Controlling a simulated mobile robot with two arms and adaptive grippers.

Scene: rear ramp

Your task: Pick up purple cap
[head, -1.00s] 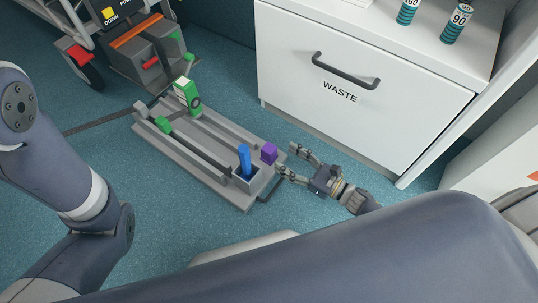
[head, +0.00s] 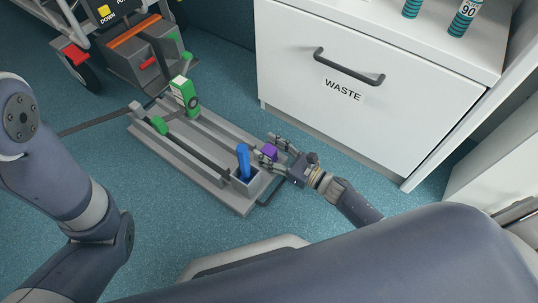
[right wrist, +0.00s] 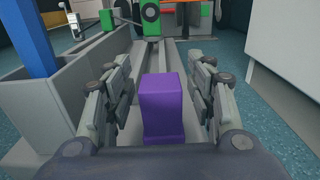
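The purple cap (head: 269,152) is a small purple block at the near right end of the grey ramp fixture (head: 190,172). In the right wrist view the purple cap (right wrist: 162,108) stands upright between the two fingers. My right gripper (head: 269,147) is open, with a finger on each side of the cap. Gaps show between the cap and both fingers in the right wrist view (right wrist: 165,95). The cap's lower part is partly hidden by the gripper body there. My left arm shows at the left of the head view, but its gripper is not visible.
A blue post (head: 243,160) stands in a grey box just left of the cap. A green block (head: 184,93) and a green lever (head: 158,125) are farther along the fixture. A white WASTE cabinet (head: 360,90) stands behind. Blue floor is clear in front.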

